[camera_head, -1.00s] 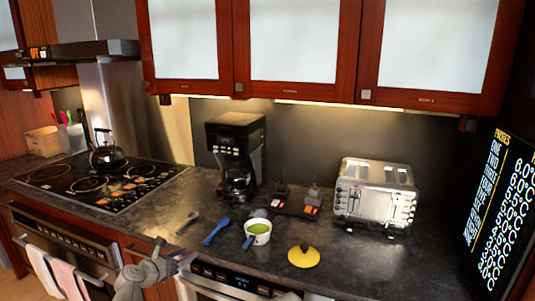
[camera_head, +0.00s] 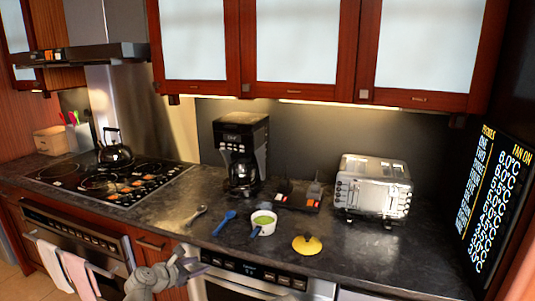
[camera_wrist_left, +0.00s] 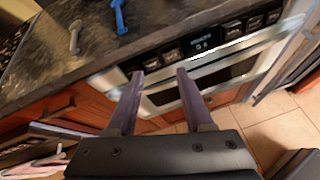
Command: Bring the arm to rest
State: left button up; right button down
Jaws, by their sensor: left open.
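My left gripper (camera_head: 192,262) shows at the lower left of the head view, in front of the counter's front edge. Its two fingers are apart, and in the left wrist view (camera_wrist_left: 160,74) nothing is between them. The fingers point toward the black and silver drawer appliance (camera_head: 255,272) under the counter, which also shows in the left wrist view (camera_wrist_left: 205,45). I cannot tell the exact gap between the fingertips and its front. My right gripper is in no view.
Towels (camera_head: 82,275) hang on the oven at left.

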pick_arm(q)
jog(key=s+d+f+m+g+p, duration=0.1)
jog(key=s+d+f+m+g, duration=0.25)
jog(key=s+d+m, duration=0.45)
jog(key=s+d+f+m+g+p, duration=0.1)
jog(key=s+d+f+m+g, duration=0.3)
jog(key=d+m, duration=0.4)
jog(key=s+m+g+y+p, duration=0.1)
jog(key=s+m+g+y, duration=0.3)
jog(key=s+m, duration=0.9)
jog(key=shift+m+y+p, duration=0.4)
jog(key=shift+m+y, duration=1)
jog(key=shift+m, duration=0.1)
